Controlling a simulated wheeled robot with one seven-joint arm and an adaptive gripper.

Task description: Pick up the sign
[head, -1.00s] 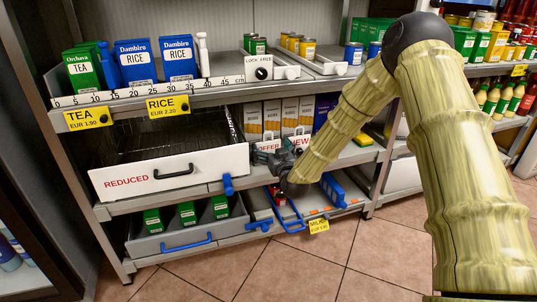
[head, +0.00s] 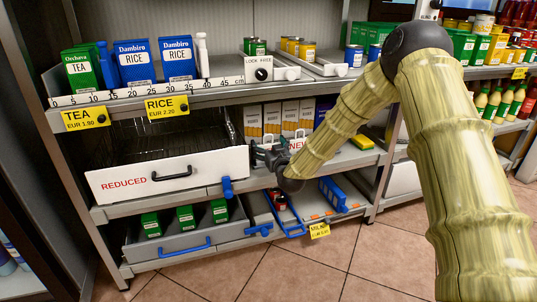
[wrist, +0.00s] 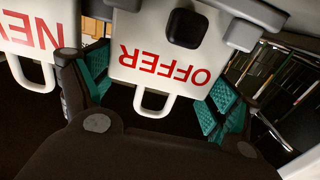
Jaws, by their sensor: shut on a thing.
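A white sign with red OFFER lettering and a loop handle (wrist: 160,62) is upside down in the wrist view, between the teal pads of my gripper (wrist: 160,90). My gripper is shut on it. In the head view my gripper (head: 270,155) is at the front of the middle shelf and hides most of this sign. A second white sign, with red NEW lettering (head: 298,144), stands just to the right; it also shows at the left of the wrist view (wrist: 30,35).
A white drawer front marked REDUCED (head: 165,175) with a black handle is close on the left. Yellow-and-white boxes (head: 272,115) stand behind the signs. The upper shelf (head: 215,92) is above, and blue-handled trays (head: 288,222) are below.

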